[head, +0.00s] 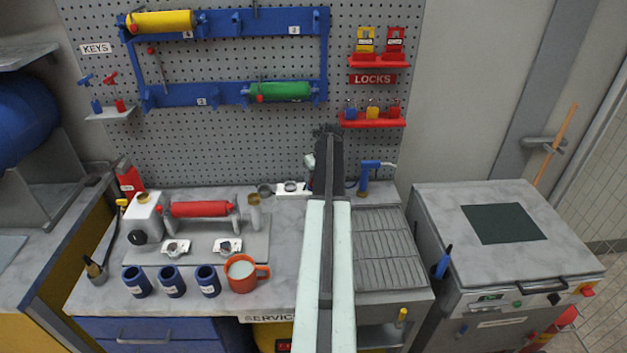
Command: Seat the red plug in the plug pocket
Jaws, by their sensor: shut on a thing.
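My arm reaches up from the bottom middle of the head view. My gripper (327,132) is at its dark far end, in front of the pegboard and above the back of the bench. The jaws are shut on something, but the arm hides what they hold. I cannot make out a red plug. I cannot tell which fixture is the plug pocket. A small white plate with a ring (291,188) lies at the back of the bench, just left of my arm. Two small metal fittings (174,248) (228,245) sit on the grey base plate (255,247).
A red roller (202,209) lies across its stand. Several blue cups (171,281) and an orange mug (243,272) line the bench front. A ribbed tray (375,250) and a blue-handled tool (365,178) are right of my arm. A red LOCKS shelf (373,120) hangs behind.

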